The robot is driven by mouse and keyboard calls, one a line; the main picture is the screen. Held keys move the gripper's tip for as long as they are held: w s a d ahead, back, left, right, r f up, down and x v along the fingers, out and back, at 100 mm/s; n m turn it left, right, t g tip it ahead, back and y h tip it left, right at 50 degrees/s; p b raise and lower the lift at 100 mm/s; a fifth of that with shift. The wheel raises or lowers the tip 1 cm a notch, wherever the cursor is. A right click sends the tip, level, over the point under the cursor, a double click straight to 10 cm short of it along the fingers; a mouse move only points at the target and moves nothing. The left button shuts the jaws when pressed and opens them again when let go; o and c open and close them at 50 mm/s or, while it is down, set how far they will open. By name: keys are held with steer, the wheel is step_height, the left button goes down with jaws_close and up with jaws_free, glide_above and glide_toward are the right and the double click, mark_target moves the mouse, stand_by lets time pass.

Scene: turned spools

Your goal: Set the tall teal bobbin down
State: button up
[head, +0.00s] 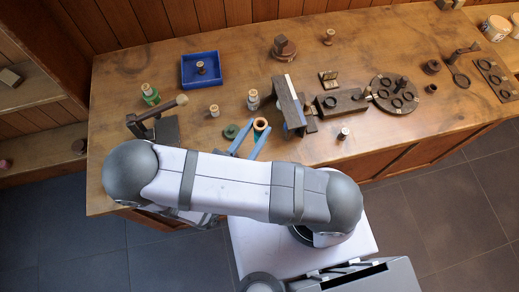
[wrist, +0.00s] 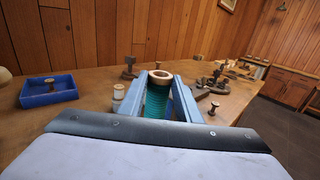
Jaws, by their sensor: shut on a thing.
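My gripper (head: 257,132), with blue fingers, is shut on the tall teal bobbin (wrist: 157,102). The bobbin has a pale wooden rim with a dark hole and stands upright between the fingers in the wrist view. In the head view its wooden top (head: 260,123) shows between the fingertips, over the front part of the table. Its lower end is hidden, so I cannot tell whether it touches the table.
A green disc (head: 231,131) lies just left of my gripper on the wooden table (head: 130,85). A pale spool (head: 253,99) stands behind it. A dark upright block (head: 287,101) is close on the right. A blue tray (head: 188,80) holds a small spool at back left.

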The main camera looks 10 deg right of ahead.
steer(key=shift+f+b, duration=1.7)
steer(key=shift+f, duration=0.35)
steer(key=shift+f+b, duration=1.7)
steer(key=shift+f, duration=0.3)
steer(key=shift+f, duration=0.1)
steer(key=o, duration=1.1)
steer(key=shift+c, duration=0.2)
glide_toward(257, 137)
steer(key=f, duration=0.1)
steer(key=s+a+f, duration=0.1)
steer(key=f, duration=0.1)
steer(key=s+a+f+b, duration=0.1)
steer(key=shift+f, duration=0.15)
steer(key=shift+d, duration=0.1)
